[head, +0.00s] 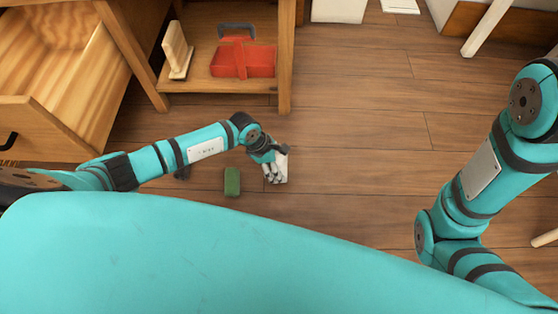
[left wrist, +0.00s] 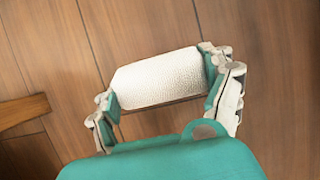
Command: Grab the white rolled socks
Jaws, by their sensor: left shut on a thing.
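The white rolled socks (left wrist: 158,80) show in the left wrist view as a pale, textured roll. They lie between the two fingers of my left gripper (left wrist: 165,90), which is shut on them. In the head view my left gripper (head: 275,168) is over the wood floor, with the white socks (head: 283,170) partly hidden by its fingers. I cannot tell whether the socks touch the floor. My right gripper is not in view; only part of my right arm shows.
A green block (head: 232,182) lies on the floor left of my left gripper. A wooden shelf unit (head: 215,86) holds a red toolbox (head: 243,61) and a cream upright object (head: 177,50). An open wooden drawer (head: 45,115) stands at the left.

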